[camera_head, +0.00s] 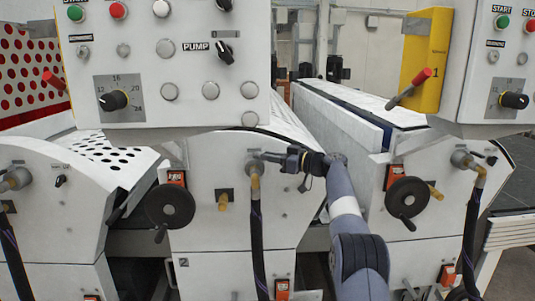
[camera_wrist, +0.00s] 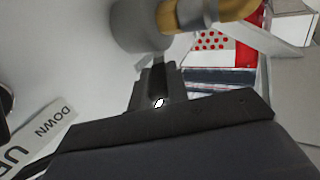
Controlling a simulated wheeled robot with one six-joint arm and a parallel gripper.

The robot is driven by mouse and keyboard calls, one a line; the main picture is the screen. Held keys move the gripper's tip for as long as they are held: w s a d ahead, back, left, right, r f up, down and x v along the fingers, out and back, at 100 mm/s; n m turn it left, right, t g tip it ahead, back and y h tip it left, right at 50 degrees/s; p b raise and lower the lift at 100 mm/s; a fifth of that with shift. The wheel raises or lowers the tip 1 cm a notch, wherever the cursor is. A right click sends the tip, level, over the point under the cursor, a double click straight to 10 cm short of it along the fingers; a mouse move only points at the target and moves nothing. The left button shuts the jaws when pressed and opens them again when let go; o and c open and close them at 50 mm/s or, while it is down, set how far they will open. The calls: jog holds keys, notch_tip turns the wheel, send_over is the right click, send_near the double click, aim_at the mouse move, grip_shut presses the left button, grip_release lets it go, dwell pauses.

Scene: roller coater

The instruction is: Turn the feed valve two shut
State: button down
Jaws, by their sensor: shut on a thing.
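The feed valve two (camera_head: 254,169) is a grey round body with a brass elbow on the white panel of the middle machine, marked 2. A dark hose hangs from it. My gripper (camera_head: 268,156) reaches in from the right and is shut on the valve's small handle. In the wrist view the gripper fingers (camera_wrist: 158,88) close around a dark piece just below the grey valve body (camera_wrist: 138,28) and its brass pipe. The handle is mostly hidden between the fingers, so its exact angle is hard to tell.
A black handwheel (camera_head: 170,206) sits left of the valve, and another handwheel (camera_head: 407,197) is on the machine at right. A brass stub (camera_head: 223,202) sticks out below left of the valve. A control box (camera_head: 165,60) overhangs above. A DOWN/UP label (camera_wrist: 42,138) lies close by.

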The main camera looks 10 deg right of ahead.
dwell(0.4)
jog(key=c, duration=1.4)
grip_release()
jog(key=shift+o, duration=0.2)
jog(key=shift+d, duration=0.1)
jog(key=shift+s+d+f+b, duration=0.1)
jog(key=shift+s+d+b, duration=0.1)
jog(key=shift+b, duration=0.15)
jog(key=b+v, duration=0.4)
jog(key=v, duration=0.6)
jog(key=shift+b, duration=0.35)
jog(key=shift+c, duration=0.5)
